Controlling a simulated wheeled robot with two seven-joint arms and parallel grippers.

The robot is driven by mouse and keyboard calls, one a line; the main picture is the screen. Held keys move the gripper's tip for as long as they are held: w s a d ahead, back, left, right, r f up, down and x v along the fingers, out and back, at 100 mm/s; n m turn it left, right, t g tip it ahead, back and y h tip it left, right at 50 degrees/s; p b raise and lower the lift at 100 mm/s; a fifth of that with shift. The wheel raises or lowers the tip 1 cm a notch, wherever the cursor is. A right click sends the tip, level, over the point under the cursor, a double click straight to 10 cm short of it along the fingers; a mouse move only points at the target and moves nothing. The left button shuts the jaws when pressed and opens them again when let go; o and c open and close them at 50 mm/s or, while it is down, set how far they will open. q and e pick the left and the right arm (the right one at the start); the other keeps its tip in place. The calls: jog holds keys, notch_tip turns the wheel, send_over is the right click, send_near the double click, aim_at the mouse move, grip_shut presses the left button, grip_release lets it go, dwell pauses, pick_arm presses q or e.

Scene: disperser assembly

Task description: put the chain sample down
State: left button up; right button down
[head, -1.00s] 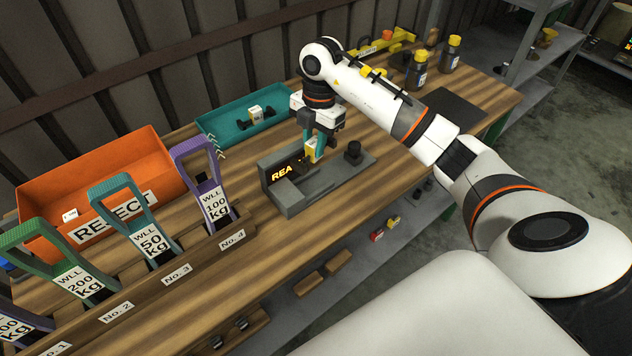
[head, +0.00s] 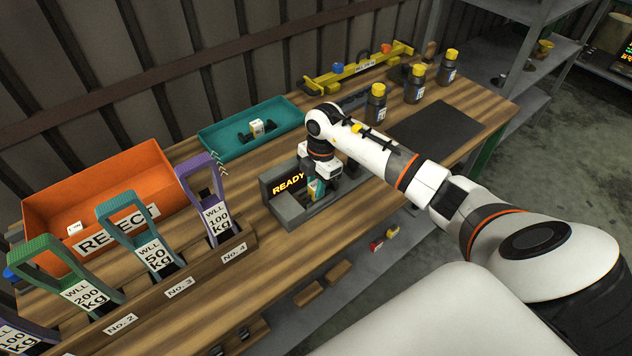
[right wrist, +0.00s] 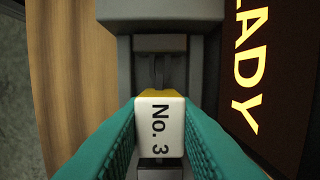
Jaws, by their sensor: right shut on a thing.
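My right gripper (head: 317,188) is low over the grey tester (head: 290,213), just in front of its lit READY display (head: 288,183). In the right wrist view its teal fingers (right wrist: 160,128) are shut on the chain sample (right wrist: 160,122), a white tag marked "No. 3" with a yellow edge. The sample is over the tester's grey channel. Whether it touches the tester I cannot tell. In the head view the gripper and arm mostly hide the sample. My left gripper is not in view.
A teal tray (head: 213,150) behind the tester holds a white-tagged black piece (head: 257,128). An orange REJECT bin (head: 40,217) holds a small white tag. A rack (head: 215,262) of coloured WLL handles stands in front. Bottles (head: 415,84) and a dark mat (head: 436,130) are at right.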

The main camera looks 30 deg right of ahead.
jog(key=c, duration=1.2)
grip_release()
jog(key=shift+o, duration=0.2)
jog(key=shift+r, duration=0.15)
notch_tip(320, 180, up, 12)
jog(key=d+b, duration=0.1)
jog(key=b, duration=0.1)
jog(key=shift+d, duration=0.25)
jog(key=shift+f, duration=0.2)
